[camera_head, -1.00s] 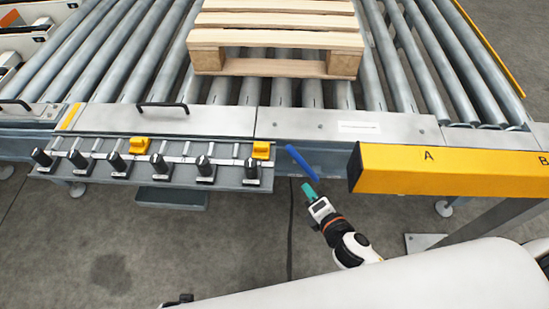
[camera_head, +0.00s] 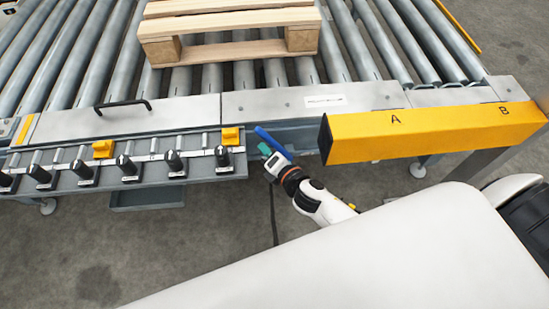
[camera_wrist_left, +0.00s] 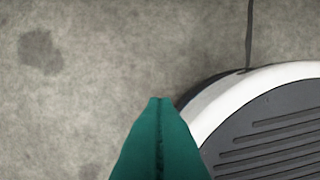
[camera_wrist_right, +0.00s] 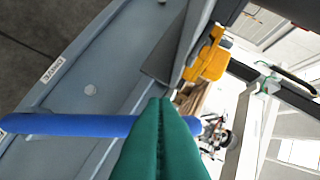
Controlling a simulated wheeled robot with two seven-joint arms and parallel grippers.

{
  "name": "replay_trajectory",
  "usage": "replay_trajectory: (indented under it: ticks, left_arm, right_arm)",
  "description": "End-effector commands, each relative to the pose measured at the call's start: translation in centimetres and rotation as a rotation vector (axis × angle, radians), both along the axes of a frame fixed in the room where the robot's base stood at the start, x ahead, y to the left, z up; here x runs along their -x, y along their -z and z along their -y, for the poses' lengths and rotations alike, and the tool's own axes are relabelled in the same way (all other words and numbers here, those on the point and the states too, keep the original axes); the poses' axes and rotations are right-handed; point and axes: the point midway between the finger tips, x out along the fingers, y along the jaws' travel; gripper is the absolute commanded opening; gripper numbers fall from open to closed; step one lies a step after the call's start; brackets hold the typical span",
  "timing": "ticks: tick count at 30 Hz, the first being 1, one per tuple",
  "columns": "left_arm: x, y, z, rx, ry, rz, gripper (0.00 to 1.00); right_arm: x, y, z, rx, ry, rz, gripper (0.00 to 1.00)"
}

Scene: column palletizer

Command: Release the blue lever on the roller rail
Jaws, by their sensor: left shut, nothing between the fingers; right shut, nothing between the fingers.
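The blue lever (camera_head: 271,140) sticks out from the front of the roller rail (camera_head: 290,103), just right of the end of the knob panel. It is tilted, with its free end at lower right. My right gripper (camera_head: 265,149) is shut and empty, right at the lever in the head view. In the right wrist view the lever (camera_wrist_right: 75,125) runs across behind the shut teal fingers (camera_wrist_right: 160,105); whether they touch it I cannot tell. My left gripper (camera_wrist_left: 160,105) is shut and empty above the floor in the left wrist view.
A wooden pallet (camera_head: 230,20) lies on the rollers. The knob panel (camera_head: 120,172) with black knobs and yellow blocks is left of the lever. A yellow beam (camera_head: 420,132) marked A and B juts out at right. The grey floor in front is mostly clear.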

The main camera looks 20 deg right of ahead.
Motion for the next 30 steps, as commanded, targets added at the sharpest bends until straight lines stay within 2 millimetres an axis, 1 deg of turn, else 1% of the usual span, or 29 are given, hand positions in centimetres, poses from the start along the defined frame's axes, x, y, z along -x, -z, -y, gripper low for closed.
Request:
replay_trajectory:
  ticks: [1, 3, 8, 19, 25, 30]
  left_arm:
    - [-0.2, -0.1, 0.0, -0.001, 0.0, 0.001, 0.0]
    - [-0.5, -0.5, 0.0, 0.001, -0.001, 0.007, 0.0]
    - [-0.9, -1.2, 0.0, 0.0, -0.002, 0.012, 0.0]
    - [-0.3, -1.0, 0.0, 0.0, -0.003, 0.003, 0.0]
    - [-0.2, -0.9, 0.0, -0.001, -0.003, -0.005, 0.0]
    - [-1.0, -2.0, 0.2, 0.002, -0.003, 0.012, 0.0]
  right_arm:
    - [-0.8, 0.2, -0.1, -0.001, 0.001, 0.001, 0.0]
    - [-1.6, 0.4, -0.3, -0.001, 0.001, 0.001, 0.0]
    - [-2.4, 0.6, -0.5, -0.001, 0.0, 0.0, 0.0]
    - [-2.4, 0.7, -0.5, -0.002, 0.001, 0.0, 0.0]
    - [-2.3, 0.4, 0.0, -0.033, 0.0, 0.009, 0.0]
    - [-2.2, 0.2, 0.4, -0.06, 0.001, 0.016, 0.0]
